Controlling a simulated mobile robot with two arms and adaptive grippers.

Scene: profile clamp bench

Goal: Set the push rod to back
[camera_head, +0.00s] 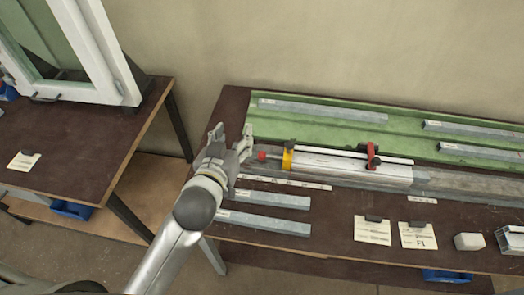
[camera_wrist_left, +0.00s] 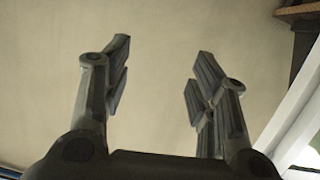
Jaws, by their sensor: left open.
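The push rod (camera_head: 272,156) is a short thin rod at the left end of the clamp (camera_head: 350,168), with a red knob (camera_head: 262,155) on its outer end and a yellow collar (camera_head: 287,159) where it meets the clamp body. My left gripper (camera_head: 231,135) is open and empty, just left of the red knob and apart from it. In the left wrist view its two fingers (camera_wrist_left: 158,75) are spread wide with only the wall between them. The right gripper is in neither view.
A red clamp piece (camera_head: 373,156) sits on top of the clamp. Metal profiles (camera_head: 265,222) lie at the front, others on the green tray (camera_head: 300,122) behind. A window frame (camera_head: 105,60) stands on the left table.

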